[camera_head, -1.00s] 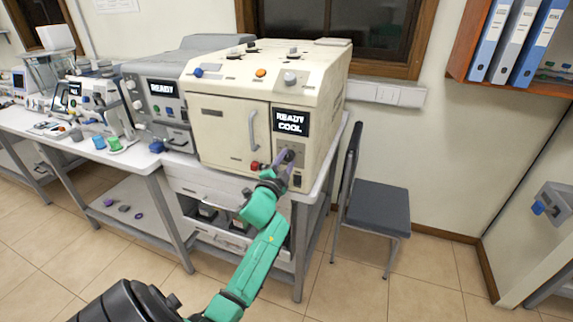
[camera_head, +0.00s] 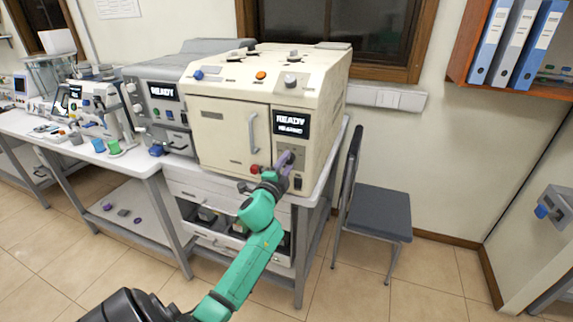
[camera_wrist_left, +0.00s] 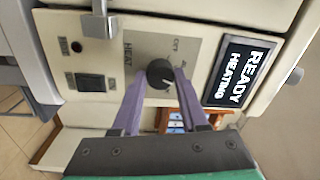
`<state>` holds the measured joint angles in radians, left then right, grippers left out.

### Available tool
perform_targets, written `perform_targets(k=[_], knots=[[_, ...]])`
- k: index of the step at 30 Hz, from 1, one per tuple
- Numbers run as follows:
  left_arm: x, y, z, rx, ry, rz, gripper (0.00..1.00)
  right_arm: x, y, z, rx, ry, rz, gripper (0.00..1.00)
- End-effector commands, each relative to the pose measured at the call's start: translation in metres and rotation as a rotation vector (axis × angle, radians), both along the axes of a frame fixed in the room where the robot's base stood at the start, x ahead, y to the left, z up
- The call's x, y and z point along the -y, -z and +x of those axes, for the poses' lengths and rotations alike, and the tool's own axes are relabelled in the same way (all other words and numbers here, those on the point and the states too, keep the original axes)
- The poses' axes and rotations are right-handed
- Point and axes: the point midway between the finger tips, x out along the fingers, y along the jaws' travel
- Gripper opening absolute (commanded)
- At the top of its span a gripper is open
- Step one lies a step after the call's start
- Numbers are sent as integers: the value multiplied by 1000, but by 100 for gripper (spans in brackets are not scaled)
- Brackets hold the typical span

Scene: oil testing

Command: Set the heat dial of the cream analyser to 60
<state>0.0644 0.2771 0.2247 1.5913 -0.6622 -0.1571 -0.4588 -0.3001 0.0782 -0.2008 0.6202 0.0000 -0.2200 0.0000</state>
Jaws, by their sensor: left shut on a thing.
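The cream analyser (camera_head: 228,135) stands on the bench, its front facing me. Its black heat dial (camera_wrist_left: 160,73) sits on a grey panel marked HEAT, with a pale pointer line on its face; the scale numbers are too small to read. The display (camera_head: 291,123) beside it reads READY HEATING; it also shows in the left wrist view (camera_wrist_left: 236,72). My left gripper (camera_head: 287,160) is at the panel, its purple fingers shut on the dial from either side. In the head view the fingers mostly hide the dial. My right gripper is not in view.
A red knob (camera_head: 255,169) is left of the dial and a dark rocker switch (camera_wrist_left: 90,82) shows near it. A door handle (camera_head: 252,132) juts from the front. A grey analyser (camera_head: 155,110) stands to the left, a chair (camera_head: 375,210) to the right.

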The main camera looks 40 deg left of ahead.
Motion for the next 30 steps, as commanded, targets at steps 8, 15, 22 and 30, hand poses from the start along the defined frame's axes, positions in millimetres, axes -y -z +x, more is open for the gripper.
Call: perform_targets(k=[8, 15, 22, 30], knots=[[-1, 0, 0, 0, -1, -1, 73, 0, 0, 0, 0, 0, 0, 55], [0, 0, -1, 0, 0, -1, 73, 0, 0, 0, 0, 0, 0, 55], [10, 4, -27, -3, 1, 0, 73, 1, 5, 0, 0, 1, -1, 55], [35, 11, -102, -3, -1, -3, 73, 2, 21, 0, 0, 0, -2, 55]])
